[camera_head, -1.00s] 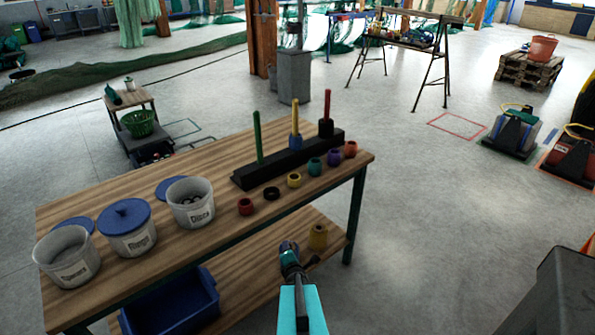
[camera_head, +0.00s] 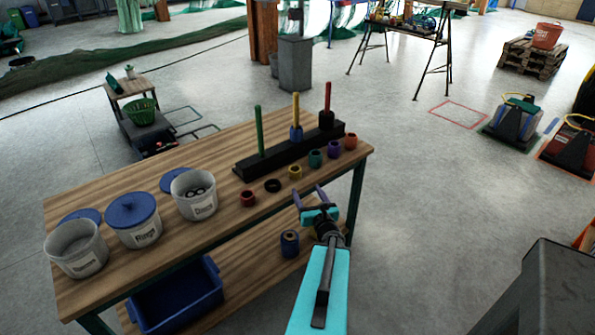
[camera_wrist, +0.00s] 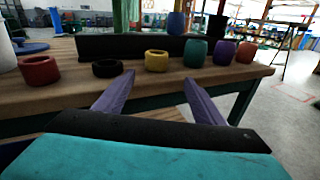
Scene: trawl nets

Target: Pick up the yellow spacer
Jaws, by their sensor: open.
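The yellow spacer (camera_head: 295,172) is a short ring standing on the wooden table (camera_head: 225,210), in a row near the table's front edge. It also shows in the wrist view (camera_wrist: 157,61), between a black ring and a teal spacer. My gripper (camera_head: 309,194) is open and empty, just in front of the table edge and below the yellow spacer in the head view. In the wrist view its two purple fingers (camera_wrist: 160,95) point towards the row, with the yellow spacer beyond the gap between them. They are apart from it.
In the row are a red spacer (camera_head: 248,198), a black ring (camera_head: 272,185), a teal spacer (camera_head: 315,158), a purple spacer (camera_head: 334,149) and an orange-red spacer (camera_head: 351,141). Behind stands a black peg rack (camera_head: 275,157). White buckets (camera_head: 194,196) stand left. A blue roll (camera_head: 289,243) is on the lower shelf.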

